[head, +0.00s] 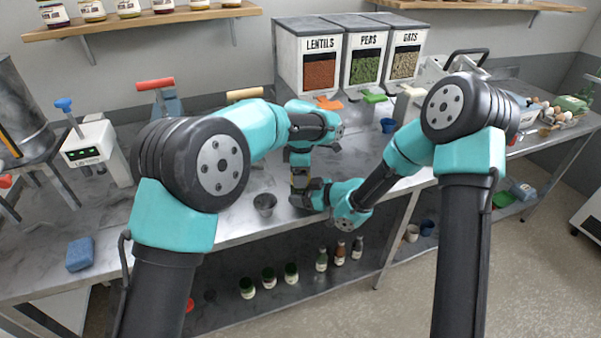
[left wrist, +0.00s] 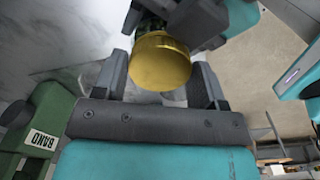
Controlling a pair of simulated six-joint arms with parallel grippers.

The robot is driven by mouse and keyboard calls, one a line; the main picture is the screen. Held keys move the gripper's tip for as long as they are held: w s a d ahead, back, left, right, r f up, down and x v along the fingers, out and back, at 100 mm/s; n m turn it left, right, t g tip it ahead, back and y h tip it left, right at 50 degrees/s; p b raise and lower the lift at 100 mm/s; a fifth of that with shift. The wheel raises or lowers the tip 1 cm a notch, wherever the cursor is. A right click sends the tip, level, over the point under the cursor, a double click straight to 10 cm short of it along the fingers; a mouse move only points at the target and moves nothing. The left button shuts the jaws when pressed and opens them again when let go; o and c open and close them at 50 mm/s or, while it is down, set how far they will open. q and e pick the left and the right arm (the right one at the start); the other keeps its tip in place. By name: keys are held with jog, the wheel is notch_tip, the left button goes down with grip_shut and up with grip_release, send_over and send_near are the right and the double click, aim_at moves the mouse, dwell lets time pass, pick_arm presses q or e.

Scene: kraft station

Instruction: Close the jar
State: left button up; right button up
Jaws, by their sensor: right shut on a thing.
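The jar's gold lid (left wrist: 158,62) shows in the left wrist view, with a small dark part of the jar (left wrist: 150,24) behind it. My left gripper (left wrist: 160,80) is open, with one finger on each side of the lid. In the head view it points down (head: 299,178) at the bench's front edge. My right gripper (head: 308,196) is shut on the jar just below the left gripper. Its dark fingers cover most of the jar in the left wrist view. I cannot tell whether the lid is fully seated.
A grey metal cup (head: 265,204) stands left of the grippers. Lentil, pea and oat dispensers (head: 347,62) stand behind. A blue sponge (head: 80,253) lies at the front left. Several jars and bottles (head: 291,273) stand on the lower shelf.

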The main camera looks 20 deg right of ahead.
pick_arm(q)
jog(key=c, duration=0.6)
jog(key=m, duration=0.6)
jog(key=shift+m, duration=0.4)
jog(key=o, duration=1)
jog(key=shift+o, duration=0.2)
jog(key=shift+r, duration=0.1)
jog(key=shift+r, duration=2.15)
jog(key=shift+c, duration=0.4)
